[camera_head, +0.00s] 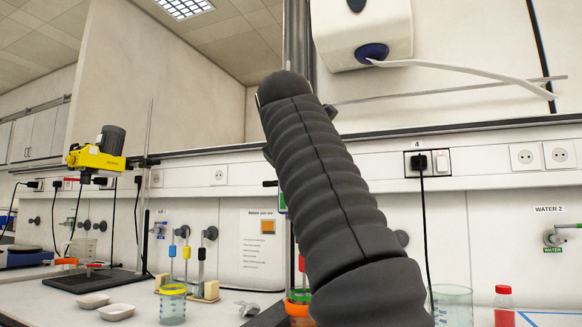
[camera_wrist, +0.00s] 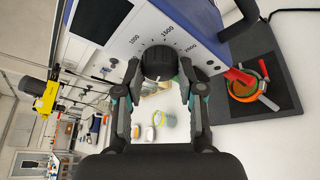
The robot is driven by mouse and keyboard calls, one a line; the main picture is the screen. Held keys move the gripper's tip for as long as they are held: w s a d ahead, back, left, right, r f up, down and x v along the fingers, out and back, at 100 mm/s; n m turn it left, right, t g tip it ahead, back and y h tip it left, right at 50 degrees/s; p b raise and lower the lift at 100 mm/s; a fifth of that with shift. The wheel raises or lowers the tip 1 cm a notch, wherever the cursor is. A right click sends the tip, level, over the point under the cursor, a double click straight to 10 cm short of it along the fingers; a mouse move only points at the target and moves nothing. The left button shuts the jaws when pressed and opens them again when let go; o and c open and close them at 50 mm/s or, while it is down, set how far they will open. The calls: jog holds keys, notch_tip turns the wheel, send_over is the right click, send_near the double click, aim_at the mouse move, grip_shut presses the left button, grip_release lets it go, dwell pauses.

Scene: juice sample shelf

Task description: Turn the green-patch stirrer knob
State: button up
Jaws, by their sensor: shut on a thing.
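The black knob (camera_wrist: 158,60) sits on the white face of the stirrer (camera_wrist: 112,36), with printed speed marks around it, 1500 and 2000 among them. The stirrer has a blue side. My gripper (camera_wrist: 161,72) has one finger on each side of the knob and is shut on it. In the head view my arm hides the gripper and the knob. A small green spot (camera_head: 282,202) shows at the arm's left edge; I cannot tell if it is the stirrer's patch.
A vessel with orange and green rims (camera_wrist: 242,90) and a red part stands on a dark base plate (camera_wrist: 265,60) beside the stirrer. A yellow stirrer (camera_head: 97,158) stands at the left of the bench. A yellow-rimmed beaker (camera_head: 172,303) and a clear beaker (camera_head: 452,305) stand at the front.

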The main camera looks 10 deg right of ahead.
dwell(0.7)
jog(key=o, duration=1.1)
jog(key=shift+o, duration=0.2)
jog(key=v, duration=1.2)
jog(key=shift+r, duration=0.1)
